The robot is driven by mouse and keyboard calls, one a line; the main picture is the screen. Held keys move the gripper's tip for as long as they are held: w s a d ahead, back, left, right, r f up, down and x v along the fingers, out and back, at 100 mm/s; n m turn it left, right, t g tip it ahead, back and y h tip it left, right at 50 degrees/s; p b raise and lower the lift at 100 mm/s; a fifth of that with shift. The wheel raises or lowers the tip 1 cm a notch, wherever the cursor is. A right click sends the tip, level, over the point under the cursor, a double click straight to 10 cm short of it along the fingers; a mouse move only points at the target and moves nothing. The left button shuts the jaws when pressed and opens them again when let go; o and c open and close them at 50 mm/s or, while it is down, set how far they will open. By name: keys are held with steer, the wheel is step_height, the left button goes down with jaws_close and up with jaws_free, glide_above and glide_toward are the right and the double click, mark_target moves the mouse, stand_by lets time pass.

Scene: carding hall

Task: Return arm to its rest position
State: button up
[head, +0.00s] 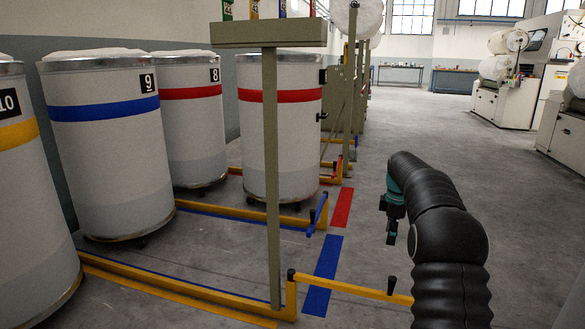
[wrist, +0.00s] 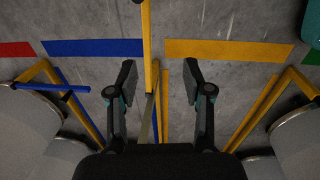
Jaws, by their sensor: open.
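My arm, black and jointed, stands at the right in the head view, raised and bent forward. My gripper (head: 391,218) hangs at its far end, pointing down over the floor. In the wrist view my gripper (wrist: 159,82) shows two dark pads wide apart, open, with nothing held. A yellow bar (wrist: 147,45) and a post show between and beyond the pads; I cannot tell how far below they are.
Large cans with blue (head: 105,108) and red (head: 280,96) bands stand at the left. A yellow swing bar (head: 350,287) reaches toward my arm, with a post (head: 271,180) beside it. Machines (head: 510,75) stand far right. The floor aisle (head: 420,130) ahead is clear.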

steer(key=s+a+r+m+t+p, duration=0.1)
steer(key=s+a+r+m, duration=0.35)
steer(key=s+r, duration=0.5)
steer(key=s+a+r+m+t+p, duration=0.1)
steer(key=s+a+r+m, duration=0.35)
steer(key=s, duration=0.75)
steer(key=s+a+f+m+t, duration=0.1)
steer(key=s+a+f+m, duration=0.1)
steer(key=s, duration=1)
steer(key=s+a+f+m+t+p, duration=0.1)
steer(key=s+a+f+m, duration=0.1)
steer(key=s, duration=1)
steer(key=shift+s+a+m, duration=0.35)
steer(key=shift+a+m, duration=0.3)
steer(key=shift+m, duration=0.25)
steer(key=shift+f, duration=0.1)
steer(key=shift+c, duration=0.9)
